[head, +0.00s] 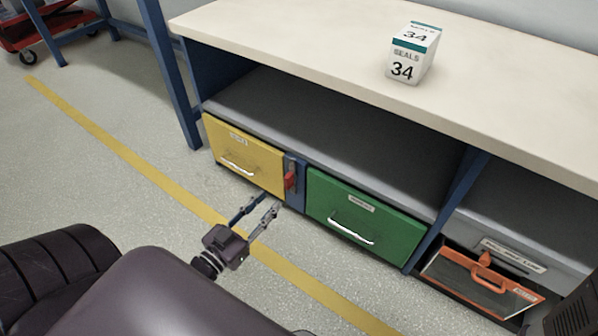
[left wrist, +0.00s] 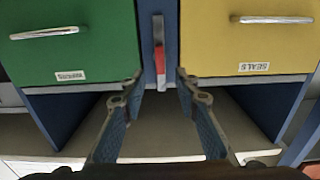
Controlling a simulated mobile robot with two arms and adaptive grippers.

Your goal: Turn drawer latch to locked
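A red latch handle (head: 290,181) sits on the narrow blue post between the yellow drawer (head: 243,160) and the green drawer (head: 366,217). It stands upright along a grey plate. Both drawers look closed. My left gripper (head: 264,203) is open and empty, in front of the post and a little below and left of the latch. In the left wrist view, which looks upside down, the latch (left wrist: 159,45) lies beyond the gap between the open fingertips (left wrist: 160,74), apart from them. My right gripper is not in view.
A box marked 34 (head: 410,58) stands on the bench top (head: 300,40). At the right, an orange-fronted drawer or bin with an orange handle (head: 484,262) is tilted outward under the bench. A red cart (head: 30,30) is far back left. The floor in front is clear.

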